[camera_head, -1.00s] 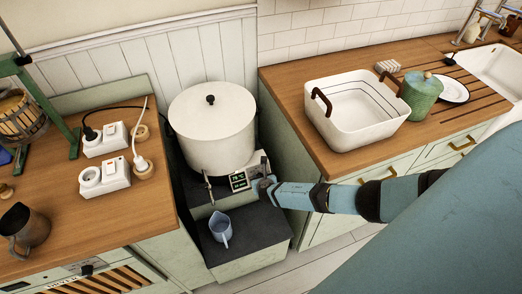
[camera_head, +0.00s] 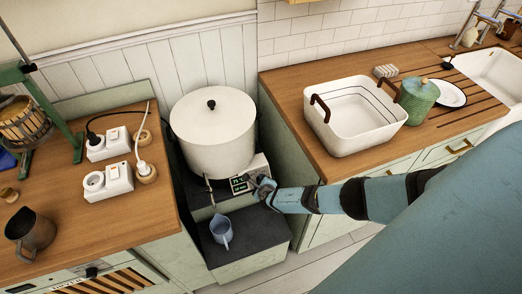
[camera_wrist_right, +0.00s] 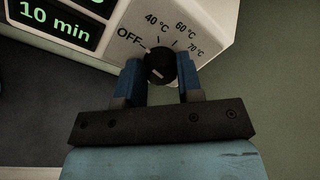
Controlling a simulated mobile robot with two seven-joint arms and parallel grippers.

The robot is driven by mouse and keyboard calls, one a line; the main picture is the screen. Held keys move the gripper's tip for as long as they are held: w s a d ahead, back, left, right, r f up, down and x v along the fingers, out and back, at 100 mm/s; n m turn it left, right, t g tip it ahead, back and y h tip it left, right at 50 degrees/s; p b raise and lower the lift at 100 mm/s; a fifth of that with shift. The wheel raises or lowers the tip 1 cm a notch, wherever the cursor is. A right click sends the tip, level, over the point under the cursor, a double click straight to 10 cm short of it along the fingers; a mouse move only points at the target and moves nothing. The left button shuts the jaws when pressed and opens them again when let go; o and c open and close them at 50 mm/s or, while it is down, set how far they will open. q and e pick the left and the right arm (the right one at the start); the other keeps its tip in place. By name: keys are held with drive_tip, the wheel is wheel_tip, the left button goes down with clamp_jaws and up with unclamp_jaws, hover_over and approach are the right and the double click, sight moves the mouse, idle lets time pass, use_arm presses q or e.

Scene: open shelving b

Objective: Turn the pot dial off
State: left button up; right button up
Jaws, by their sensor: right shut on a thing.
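The large white pot (camera_head: 212,128) with a lid and black knob stands in the gap between two counters. Its control panel (camera_head: 241,184) has a small display at the lower front. In the right wrist view the black round dial (camera_wrist_right: 159,66) sits beside the printed OFF, 40, 60 and 70 °C marks. A short pale mark shows on the dial's face; I cannot tell which setting it points at. My right gripper (camera_head: 258,184) is at the panel. In the wrist view its blue fingers (camera_wrist_right: 160,80) are on both sides of the dial, shut on it. My left gripper is out of view.
A blue jug (camera_head: 221,230) stands on the dark step (camera_head: 250,232) below the pot. The left counter holds power sockets (camera_head: 109,182) with cables and a dark metal jug (camera_head: 31,232). A white basin (camera_head: 352,117) and a green jar (camera_head: 417,98) stand on the right counter.

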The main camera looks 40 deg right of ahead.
drive_tip(key=shift+n, duration=0.5)
drive_tip(key=o, duration=0.6)
drive_tip(key=shift+o, duration=0.2)
drive_tip(key=p+v, duration=0.5)
drive_tip(key=v, duration=0.8)
drive_tip(key=shift+s+p, duration=0.3)
drive_tip(key=shift+s, duration=0.1)
